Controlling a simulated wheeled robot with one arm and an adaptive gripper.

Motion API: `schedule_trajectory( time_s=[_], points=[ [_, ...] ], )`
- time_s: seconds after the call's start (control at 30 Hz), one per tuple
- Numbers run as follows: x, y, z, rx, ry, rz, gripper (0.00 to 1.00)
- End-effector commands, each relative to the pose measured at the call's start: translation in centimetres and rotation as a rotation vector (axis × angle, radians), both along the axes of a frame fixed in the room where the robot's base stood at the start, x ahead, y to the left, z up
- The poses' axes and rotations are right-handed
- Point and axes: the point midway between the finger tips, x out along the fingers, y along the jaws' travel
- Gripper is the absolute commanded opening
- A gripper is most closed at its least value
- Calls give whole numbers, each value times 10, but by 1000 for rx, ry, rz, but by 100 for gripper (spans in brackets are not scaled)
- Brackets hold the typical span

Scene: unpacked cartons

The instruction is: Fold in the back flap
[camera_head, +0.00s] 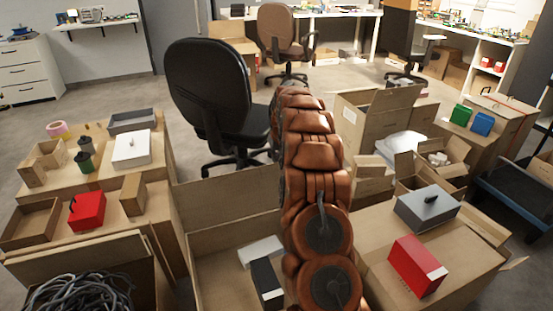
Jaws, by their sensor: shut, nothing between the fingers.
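An open carton (205,268) stands at the front middle, left of my arm. Its back flap (225,208) stands up along the far edge, tilted away, and is not folded in. My arm covers the right end of the flap and the right part of the carton. Inside lie a black box (266,280) and a white box (260,251). My reddish-brown arm rises in front of the carton and reaches away over it. My gripper does not show; the arm's far end is hidden behind its own links.
A black office chair (208,95) stands just behind the flap. At left, cartons bear a red box (87,210) and a white box (132,149); a carton of cables (75,295) is in front. At right, a carton bears red (415,265) and grey (427,207) boxes.

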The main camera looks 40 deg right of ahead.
Motion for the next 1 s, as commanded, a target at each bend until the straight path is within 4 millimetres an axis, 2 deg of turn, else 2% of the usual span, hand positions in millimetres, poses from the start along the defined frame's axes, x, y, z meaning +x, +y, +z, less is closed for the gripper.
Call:
schedule_trajectory(
  time_s=[0.37,1.0],
  points=[
    [-13,4,4,-15,-65,1,0],
    [-49,14,13,-63,-254,2,0]
  ],
)
